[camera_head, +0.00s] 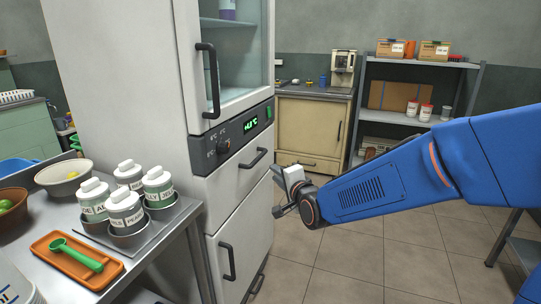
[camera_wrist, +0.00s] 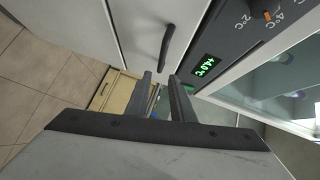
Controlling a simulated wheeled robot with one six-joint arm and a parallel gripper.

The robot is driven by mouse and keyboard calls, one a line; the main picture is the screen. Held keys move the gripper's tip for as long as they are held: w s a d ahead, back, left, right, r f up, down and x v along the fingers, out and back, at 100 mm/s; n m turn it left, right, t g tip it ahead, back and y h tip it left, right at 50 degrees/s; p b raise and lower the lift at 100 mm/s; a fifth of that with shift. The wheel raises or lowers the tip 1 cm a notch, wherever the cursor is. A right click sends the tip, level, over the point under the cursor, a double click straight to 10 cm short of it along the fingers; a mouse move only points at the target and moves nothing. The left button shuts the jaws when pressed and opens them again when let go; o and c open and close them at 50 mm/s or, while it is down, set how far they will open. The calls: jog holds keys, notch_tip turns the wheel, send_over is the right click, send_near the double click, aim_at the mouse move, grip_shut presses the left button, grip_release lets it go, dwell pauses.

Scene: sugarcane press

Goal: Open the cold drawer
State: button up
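The cold cabinet (camera_head: 122,90) is a tall white fridge. Just below its dark control panel (camera_head: 245,130) is a drawer front (camera_head: 238,182) with a dark bar handle (camera_head: 253,158); it looks flush with the cabinet. In the wrist view the handle (camera_wrist: 166,48) stands just beyond my fingertips. My gripper (camera_head: 279,190) is in front of the cabinet, to the right of the handle and apart from it. In the wrist view the two dark fingers (camera_wrist: 160,80) are spread with nothing between them.
Above is a glass door (camera_head: 232,50) with a long handle. Lower fronts have dark handles (camera_head: 227,262). A steel table (camera_head: 150,268) with white-lidded jars (camera_head: 123,210) and an orange tray (camera_head: 76,262) stands close at left. Tiled floor (camera_head: 350,258) is clear at right.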

aim_at(258, 159)
jog(key=x, duration=1.8)
jog(key=shift+w+r, duration=0.1)
jog(key=shift+r, duration=0.2)
grip_shut()
